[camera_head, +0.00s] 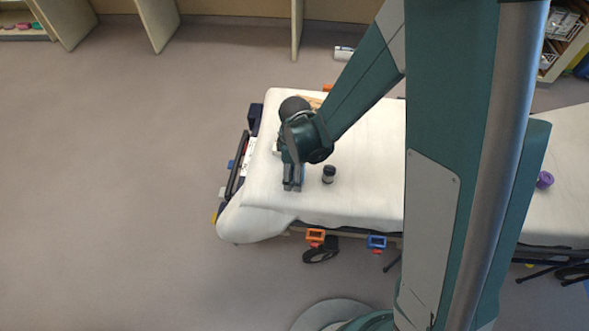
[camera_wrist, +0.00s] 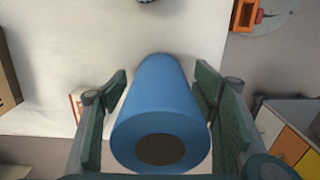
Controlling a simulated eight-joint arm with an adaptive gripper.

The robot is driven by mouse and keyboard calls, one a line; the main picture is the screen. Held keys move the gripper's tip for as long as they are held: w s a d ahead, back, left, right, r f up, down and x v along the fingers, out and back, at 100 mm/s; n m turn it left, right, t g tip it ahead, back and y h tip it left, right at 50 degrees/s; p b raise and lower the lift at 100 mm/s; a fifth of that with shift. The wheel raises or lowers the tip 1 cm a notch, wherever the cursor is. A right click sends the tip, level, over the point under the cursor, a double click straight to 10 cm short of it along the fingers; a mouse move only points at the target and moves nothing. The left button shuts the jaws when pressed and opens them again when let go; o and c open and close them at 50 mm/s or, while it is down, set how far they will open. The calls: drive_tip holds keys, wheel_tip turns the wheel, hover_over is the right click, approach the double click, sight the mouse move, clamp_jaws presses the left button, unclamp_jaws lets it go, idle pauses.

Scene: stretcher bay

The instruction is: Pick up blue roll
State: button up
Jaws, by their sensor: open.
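The blue roll (camera_wrist: 165,100) lies in the wrist view with its round end and dark core facing the camera. It sits between the two fingers of my gripper (camera_wrist: 160,92). The fingers are apart, one on each side, with a narrow gap to the roll on the left; on the right I cannot tell whether the finger touches. In the head view my gripper (camera_head: 292,185) is low over the white stretcher (camera_head: 355,200), near its left end. There the roll is mostly hidden by the gripper.
A small dark jar (camera_head: 329,174) stands on the stretcher just right of my gripper. A purple item (camera_head: 545,180) lies at the far right. A brown box (camera_wrist: 6,85) shows at the left edge of the wrist view. Orange (camera_head: 315,237) and blue (camera_head: 377,242) parts line the stretcher's near side.

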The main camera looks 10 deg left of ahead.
drive_tip(key=c, duration=1.1)
drive_tip(key=shift+r, duration=0.1)
drive_tip(key=shift+r+p, duration=1.35)
drive_tip(key=shift+r, duration=3.55)
